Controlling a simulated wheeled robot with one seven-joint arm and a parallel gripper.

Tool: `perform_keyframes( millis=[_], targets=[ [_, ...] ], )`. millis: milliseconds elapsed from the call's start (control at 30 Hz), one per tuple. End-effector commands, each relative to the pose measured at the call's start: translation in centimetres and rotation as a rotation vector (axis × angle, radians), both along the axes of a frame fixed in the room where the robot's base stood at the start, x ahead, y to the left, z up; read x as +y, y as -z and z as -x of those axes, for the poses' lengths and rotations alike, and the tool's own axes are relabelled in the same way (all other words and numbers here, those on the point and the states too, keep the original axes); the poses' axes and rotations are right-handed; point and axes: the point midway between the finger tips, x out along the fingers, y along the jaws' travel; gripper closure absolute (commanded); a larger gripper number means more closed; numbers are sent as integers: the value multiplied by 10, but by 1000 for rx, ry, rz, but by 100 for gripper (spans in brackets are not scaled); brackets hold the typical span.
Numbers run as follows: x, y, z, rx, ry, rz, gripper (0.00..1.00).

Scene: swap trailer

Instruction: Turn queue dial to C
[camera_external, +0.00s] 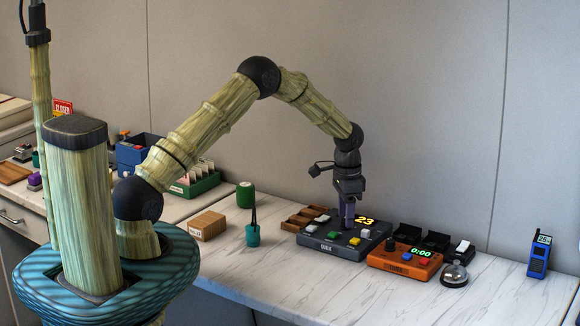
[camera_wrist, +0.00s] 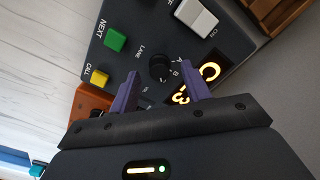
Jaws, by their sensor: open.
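The dark grey queue console (camera_external: 318,243) sits on the counter, with a glowing display (camera_external: 365,220) showing 23. The black round dial (camera_wrist: 160,67), labelled LANE, is on its top face, with letters A and B readable beside it. The dial's pointer direction is hard to tell. The lit display (camera_wrist: 210,71) beside it shows a C-like character and part of a number. My gripper (camera_external: 347,222) points down over the console, hiding the dial in the external view. Its purple fingers (camera_wrist: 159,75) are open and appear on either side of the dial; contact cannot be told.
On the console are a green NEXT button (camera_wrist: 115,39), a yellow CALL button (camera_wrist: 100,78) and a white ON switch (camera_wrist: 197,17). An orange console (camera_external: 405,262) and silver bell (camera_external: 454,275) stand right. A wooden tray (camera_external: 303,217) lies behind.

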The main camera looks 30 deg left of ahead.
Motion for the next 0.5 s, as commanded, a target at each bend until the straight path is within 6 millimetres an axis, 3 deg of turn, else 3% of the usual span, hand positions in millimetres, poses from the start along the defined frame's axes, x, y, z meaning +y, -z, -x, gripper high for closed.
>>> perform_keyframes(
  millis=[500],
  targets=[
    [0, -100, -1, -4, 0, 1, 53]
  ],
)
